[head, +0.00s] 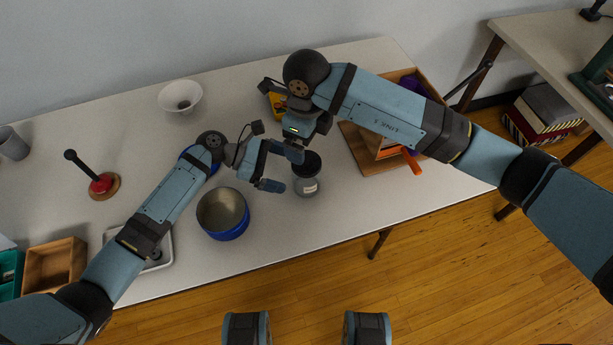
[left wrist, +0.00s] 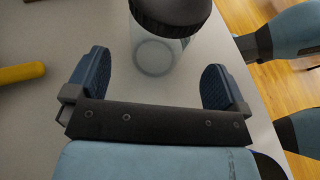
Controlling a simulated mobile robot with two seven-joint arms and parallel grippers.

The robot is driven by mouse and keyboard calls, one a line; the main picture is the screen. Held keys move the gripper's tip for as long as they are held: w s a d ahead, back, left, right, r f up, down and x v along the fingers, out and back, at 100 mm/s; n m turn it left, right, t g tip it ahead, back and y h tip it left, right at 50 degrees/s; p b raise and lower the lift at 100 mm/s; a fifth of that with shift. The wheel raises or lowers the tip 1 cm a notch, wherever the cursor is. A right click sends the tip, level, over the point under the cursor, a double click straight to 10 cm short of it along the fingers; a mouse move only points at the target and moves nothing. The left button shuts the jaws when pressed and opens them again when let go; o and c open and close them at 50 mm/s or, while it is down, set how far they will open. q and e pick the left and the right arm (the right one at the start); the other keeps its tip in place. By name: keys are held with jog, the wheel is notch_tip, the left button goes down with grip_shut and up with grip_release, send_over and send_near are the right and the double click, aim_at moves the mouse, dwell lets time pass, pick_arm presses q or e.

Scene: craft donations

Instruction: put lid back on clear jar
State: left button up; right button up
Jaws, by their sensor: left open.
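The clear jar (head: 306,187) stands upright near the table's front edge. Its dark round lid (head: 307,163) is over the mouth. The jar (left wrist: 156,54) and black lid (left wrist: 172,12) also show in the left wrist view, the lid cut off by the top edge. I cannot tell if the lid is fully seated. My left gripper (head: 281,169) is open, its fingers pointing at the jar from the left. In the left wrist view, the jar is just beyond the open fingers (left wrist: 158,82). My right gripper (head: 303,136) is above and behind the lid; its jaws are hidden.
A blue pot (head: 227,232) stands left of the jar. A wooden box (head: 369,160) with an orange-handled item (head: 411,161) is to the right. A yellow object (head: 277,104) lies behind. A white bowl (head: 181,95) is further back. Table is clear right of the jar.

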aim_at(306, 162)
pick_arm(q)
jog(key=x, duration=0.6)
jog(key=shift+d, duration=0.1)
jog(key=c, duration=1.6)
jog(key=shift+c, duration=1)
pick_arm(e)
jog(key=shift+n, duration=0.4)
jog(key=n, duration=0.3)
jog(key=shift+n, duration=0.4)
jog(key=shift+f, duration=4)
